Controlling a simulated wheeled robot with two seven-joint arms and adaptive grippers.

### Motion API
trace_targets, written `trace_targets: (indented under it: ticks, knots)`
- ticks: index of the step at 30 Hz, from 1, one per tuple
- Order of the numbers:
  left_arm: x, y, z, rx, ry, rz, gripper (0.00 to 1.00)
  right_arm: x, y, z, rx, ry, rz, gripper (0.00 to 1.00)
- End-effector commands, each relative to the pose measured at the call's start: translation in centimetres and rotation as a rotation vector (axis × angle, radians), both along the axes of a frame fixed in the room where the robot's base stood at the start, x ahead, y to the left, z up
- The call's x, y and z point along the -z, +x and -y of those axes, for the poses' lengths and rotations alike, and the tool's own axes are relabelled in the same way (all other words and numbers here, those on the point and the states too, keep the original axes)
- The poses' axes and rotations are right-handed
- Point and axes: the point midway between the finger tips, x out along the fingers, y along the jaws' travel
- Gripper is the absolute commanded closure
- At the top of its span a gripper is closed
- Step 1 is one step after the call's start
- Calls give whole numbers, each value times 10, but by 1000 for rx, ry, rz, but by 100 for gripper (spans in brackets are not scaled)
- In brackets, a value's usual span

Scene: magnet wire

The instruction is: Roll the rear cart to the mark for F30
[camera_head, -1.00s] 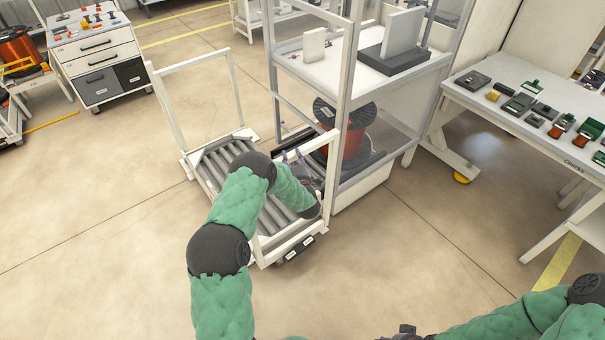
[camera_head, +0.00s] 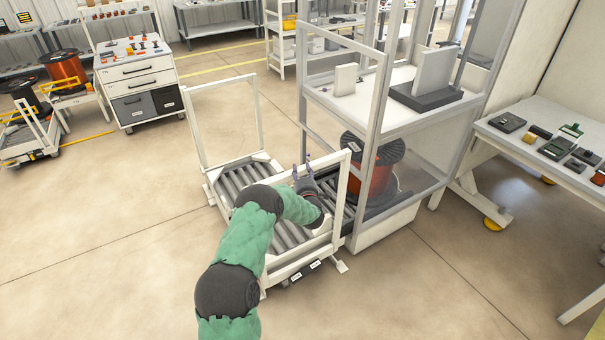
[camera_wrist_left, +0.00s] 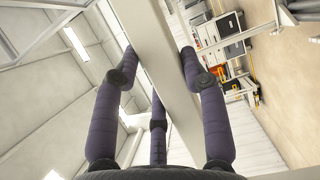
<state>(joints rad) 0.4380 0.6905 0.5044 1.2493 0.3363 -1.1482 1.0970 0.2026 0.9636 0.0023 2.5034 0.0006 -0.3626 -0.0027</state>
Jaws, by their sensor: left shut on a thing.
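A white-framed cart (camera_head: 203,190) with a grey roller deck stands on the floor beside a shelf unit, with an upright hoop at each end. My left arm reaches over the deck, and my left gripper (camera_head: 304,176) is at the cart's near hoop. In the left wrist view the fingers (camera_wrist_left: 160,75) lie on both sides of a white bar (camera_wrist_left: 152,45), shut on it. Another low white cart (camera_head: 22,150) stands at the far left. I cannot make out a mark for F30. My right gripper is out of view.
The shelf unit (camera_head: 374,110) stands close against the cart's right, with a copper-coloured spool (camera_head: 378,172) on its lower level. A worktable (camera_head: 560,168) with small parts is at the right. A drawer cabinet (camera_head: 140,80) is at the back left. Floor is clear to the left and in front.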

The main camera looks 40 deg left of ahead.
Motion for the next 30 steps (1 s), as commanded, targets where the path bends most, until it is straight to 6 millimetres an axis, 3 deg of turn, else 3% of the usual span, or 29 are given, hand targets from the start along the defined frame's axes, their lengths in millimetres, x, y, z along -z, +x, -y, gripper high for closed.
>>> trace_targets:
  ticks: [1,3,16,30]
  knots:
    - [-6,0,-6,-8,6,9,49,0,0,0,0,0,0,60]
    - [-6,0,-5,-8,6,9,33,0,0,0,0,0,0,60]
    - [-3,-4,2,-3,3,6,33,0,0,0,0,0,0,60]
    - [-3,-62,60,-3,3,4,33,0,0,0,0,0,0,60]
